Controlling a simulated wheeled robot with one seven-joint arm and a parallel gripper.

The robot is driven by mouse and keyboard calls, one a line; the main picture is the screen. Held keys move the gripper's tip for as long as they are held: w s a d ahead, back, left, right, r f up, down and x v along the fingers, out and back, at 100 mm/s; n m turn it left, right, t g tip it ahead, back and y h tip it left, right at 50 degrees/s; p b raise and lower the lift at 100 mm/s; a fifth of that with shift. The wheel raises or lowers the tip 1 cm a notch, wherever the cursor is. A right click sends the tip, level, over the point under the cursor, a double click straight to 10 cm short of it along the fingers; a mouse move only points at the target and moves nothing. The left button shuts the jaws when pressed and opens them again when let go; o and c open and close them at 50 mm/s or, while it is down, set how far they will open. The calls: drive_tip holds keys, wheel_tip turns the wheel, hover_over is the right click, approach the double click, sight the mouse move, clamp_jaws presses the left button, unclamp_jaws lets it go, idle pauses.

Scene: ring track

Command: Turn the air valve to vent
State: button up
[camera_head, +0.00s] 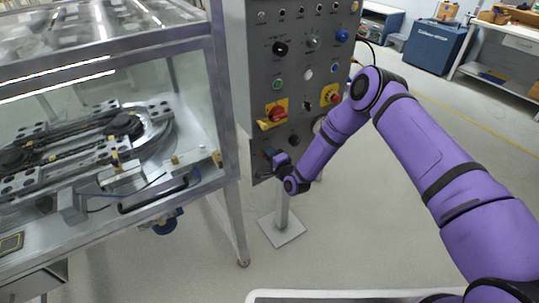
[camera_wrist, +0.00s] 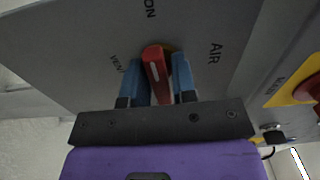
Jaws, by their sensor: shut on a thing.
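The air valve's red handle (camera_wrist: 153,60) shows in the wrist view on a grey panel face, with the labels VENT, ON and AIR around it. The handle stands between the two blue fingers of my gripper (camera_wrist: 160,80), which is shut on it. It leans slightly left, with its far end between the VENT and ON labels. In the head view my gripper (camera_head: 270,156) is at the lower part of the control panel (camera_head: 262,95), and it mostly hides the valve there.
Above the gripper the panel carries a red rotary handle on a yellow plate (camera_head: 272,116), a red knob on yellow (camera_head: 331,95) and several buttons. A glass-walled machine with a ring track (camera_head: 140,135) stands at left. The panel's post stands on a base plate (camera_head: 282,230). Open floor lies below.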

drive_tip(key=n, duration=0.8)
drive_tip(key=shift+n, duration=0.4)
drive_tip(key=n, duration=0.8)
drive_tip(key=shift+f+n, duration=0.1)
drive_tip(key=shift+n, duration=0.2)
drive_tip(key=o, duration=0.7)
drive_tip(key=shift+o, duration=0.2)
drive_tip(key=shift+s, duration=0.1)
